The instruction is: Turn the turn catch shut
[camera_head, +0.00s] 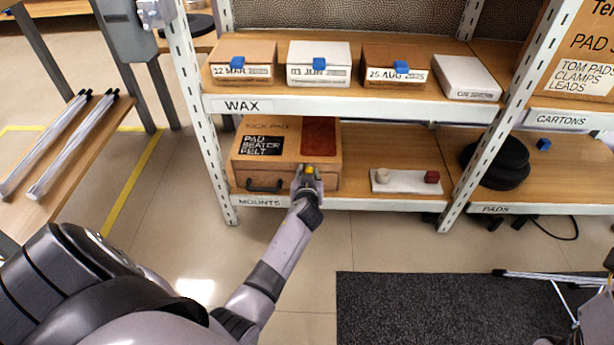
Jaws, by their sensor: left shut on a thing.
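A wooden case (285,135) stands at the left end of the lower shelf. It has a black label reading "PAD BEATER FELT", a dark red panel and a black handle (265,187) on its front. My left gripper (309,175) is at the right part of the case's front, shut on a small part there with a yellow piece (309,170) showing at its tip. This seems to be the turn catch; the fingers hide most of it, and its angle cannot be told. My right gripper is not in view.
A white board with a pale knob and a red block (432,176) lies right of the case. Black round pads (496,163) sit farther right. A shelf post (201,120) stands close left of the case.

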